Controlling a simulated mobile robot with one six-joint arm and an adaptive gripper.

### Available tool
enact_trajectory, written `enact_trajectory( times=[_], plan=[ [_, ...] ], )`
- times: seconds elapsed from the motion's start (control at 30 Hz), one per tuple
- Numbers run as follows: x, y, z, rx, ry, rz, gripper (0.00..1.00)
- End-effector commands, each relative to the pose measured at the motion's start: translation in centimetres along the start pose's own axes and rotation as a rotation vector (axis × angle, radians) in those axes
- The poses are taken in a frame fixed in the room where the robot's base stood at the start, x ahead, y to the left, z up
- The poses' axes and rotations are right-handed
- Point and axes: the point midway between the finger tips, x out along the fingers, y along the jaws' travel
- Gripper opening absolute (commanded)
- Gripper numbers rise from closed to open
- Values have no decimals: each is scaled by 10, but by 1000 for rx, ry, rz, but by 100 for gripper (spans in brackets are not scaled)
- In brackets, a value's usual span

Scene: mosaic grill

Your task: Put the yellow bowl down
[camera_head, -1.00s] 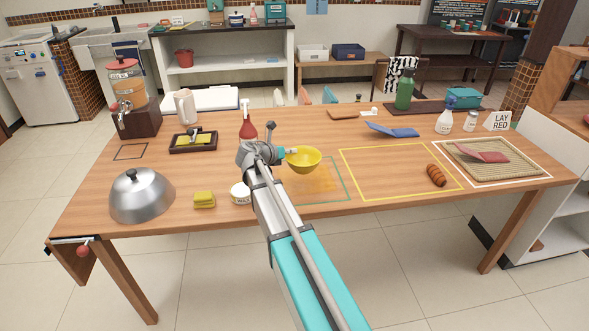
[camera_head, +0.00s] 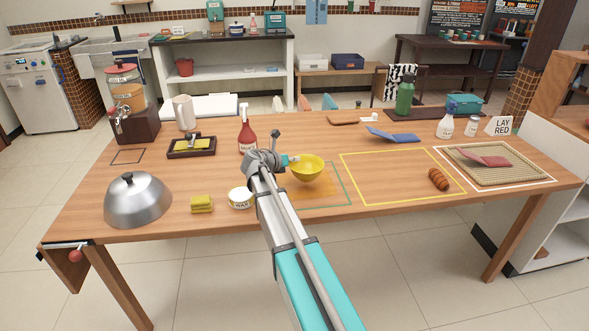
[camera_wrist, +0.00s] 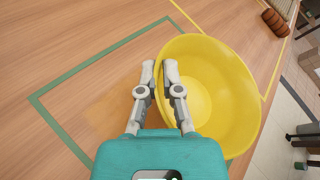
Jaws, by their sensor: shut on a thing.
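The yellow bowl (camera_head: 308,170) is upright in the head view, over the area of the green outline (camera_head: 351,197) on the wooden table. A shadow under it suggests that it is a little above the table; the exact gap cannot be told. My gripper (camera_head: 290,160) is at the bowl's left side.
A wax tub (camera_head: 240,198), a yellow sponge stack (camera_head: 201,204) and a metal dome (camera_head: 138,203) stand left of my arm. A red spray bottle (camera_head: 247,138) stands behind it. The yellow outline (camera_head: 398,203) to the right is mostly clear, with a brown roll (camera_head: 438,180) at its right side.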

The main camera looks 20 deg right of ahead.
Motion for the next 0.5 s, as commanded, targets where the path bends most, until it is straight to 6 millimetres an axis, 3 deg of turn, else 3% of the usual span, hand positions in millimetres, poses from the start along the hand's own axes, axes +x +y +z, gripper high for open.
enact_trajectory(
  times=[0.5],
  plan=[
    [16,14,-29,0,0,0,0]
  ],
)
